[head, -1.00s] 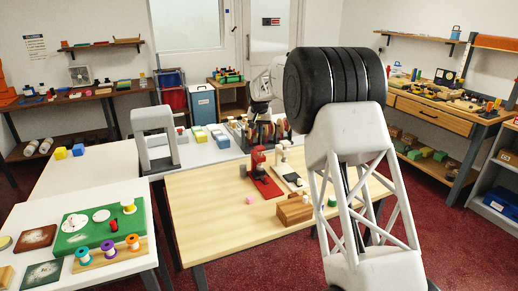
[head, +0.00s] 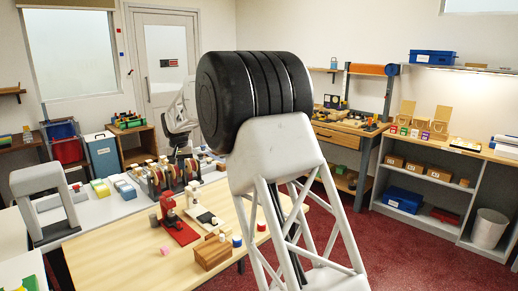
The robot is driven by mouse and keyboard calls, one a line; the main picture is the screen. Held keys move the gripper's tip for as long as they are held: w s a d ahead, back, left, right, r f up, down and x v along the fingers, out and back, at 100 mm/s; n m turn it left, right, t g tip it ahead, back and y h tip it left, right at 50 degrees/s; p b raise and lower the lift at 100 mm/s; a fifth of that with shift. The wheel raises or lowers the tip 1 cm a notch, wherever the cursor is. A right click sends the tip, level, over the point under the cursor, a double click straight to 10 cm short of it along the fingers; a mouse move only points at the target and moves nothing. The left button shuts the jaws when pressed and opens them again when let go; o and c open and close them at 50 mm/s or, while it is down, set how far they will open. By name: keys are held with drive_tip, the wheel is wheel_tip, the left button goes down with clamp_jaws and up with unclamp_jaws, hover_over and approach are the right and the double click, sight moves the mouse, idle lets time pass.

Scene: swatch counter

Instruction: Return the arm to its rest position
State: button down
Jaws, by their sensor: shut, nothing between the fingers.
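My arm fills the middle of the head view, with a large black elbow joint and a white lattice link in front. Its far part reaches away behind the elbow, over the back of the work area. My gripper (head: 179,148) is small and dark at the end of that far part, left of the elbow. It is shut and I see nothing held in it. It appears above or beyond the row of reels (head: 172,178); the exact gap cannot be told.
A grey arch-shaped stand (head: 40,200) is at left. Grey shelving (head: 425,195) and a white bin (head: 489,229) stand at right. Red floor between is open.

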drive_tip(key=s+d+r, duration=0.4)
drive_tip(key=s+d, duration=0.5)
drive_tip(key=d, duration=0.2)
drive_tip(key=s+d+r+m, duration=0.1)
drive_tip(key=s+d+r, duration=0.3)
drive_tip(key=s+d, duration=0.55)
drive_tip(key=s+d+r, duration=0.4)
drive_tip(key=s+d, duration=0.4)
drive_tip(key=d, duration=0.4)
drive_tip(key=s+d+f, duration=0.3)
drive_tip(key=s+d, duration=0.2)
drive_tip(key=s, duration=0.7)
drive_tip(key=s+d+f+m, duration=0.1)
drive_tip(key=s+d+f, duration=0.2)
drive_tip(key=s, duration=0.9)
drive_tip(key=s+d+f, duration=0.4)
drive_tip(key=s+d, duration=0.4)
drive_tip(key=s, duration=0.4)
drive_tip(key=shift+d+m+h, duration=0.4)
